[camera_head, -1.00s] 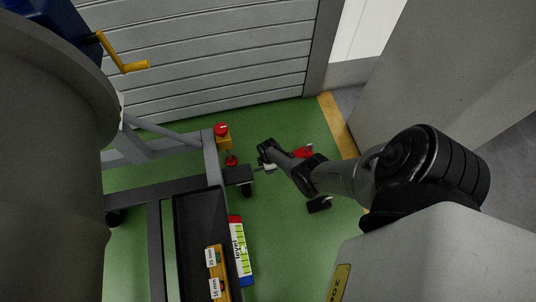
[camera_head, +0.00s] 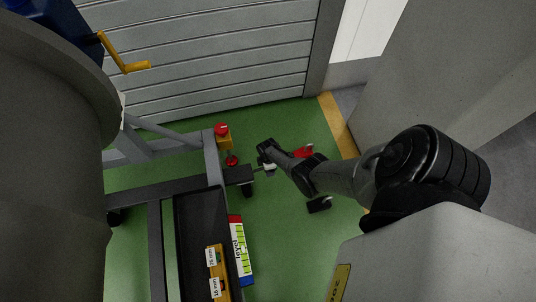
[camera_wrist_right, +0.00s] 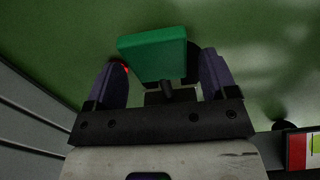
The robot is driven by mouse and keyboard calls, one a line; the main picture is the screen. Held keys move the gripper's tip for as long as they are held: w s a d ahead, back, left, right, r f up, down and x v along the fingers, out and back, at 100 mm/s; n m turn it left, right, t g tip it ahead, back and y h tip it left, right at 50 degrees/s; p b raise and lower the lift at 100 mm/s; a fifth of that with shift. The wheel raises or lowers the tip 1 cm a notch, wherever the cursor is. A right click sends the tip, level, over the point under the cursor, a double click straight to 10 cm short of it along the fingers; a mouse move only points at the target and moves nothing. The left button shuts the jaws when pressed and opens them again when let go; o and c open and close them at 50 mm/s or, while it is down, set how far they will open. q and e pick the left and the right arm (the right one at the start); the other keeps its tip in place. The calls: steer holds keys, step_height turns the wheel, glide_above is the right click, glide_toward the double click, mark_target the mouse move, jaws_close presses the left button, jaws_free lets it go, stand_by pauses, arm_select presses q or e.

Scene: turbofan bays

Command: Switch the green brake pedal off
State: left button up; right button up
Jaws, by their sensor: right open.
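The green brake pedal (camera_wrist_right: 153,55) is a flat green block in the right wrist view, on a dark mount with a short stem. My right gripper (camera_wrist_right: 163,62) is open, with one dark finger on each side of the pedal. Gaps seem to show between fingers and pedal; contact at the tips cannot be told. In the head view my right arm reaches down from the right, and its wrist hides the pedal from that side. My left gripper is not in view.
A grey wheeled frame (camera_head: 211,158) carries a black tray (camera_head: 187,240) and a red button on a yellow box (camera_head: 224,141). A red part (camera_head: 303,152) and a black caster (camera_head: 319,204) lie beside my right arm.

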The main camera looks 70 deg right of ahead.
step_height(320, 180, up, 14)
steer(key=p, duration=1.1)
steer(key=shift+f, duration=0.1)
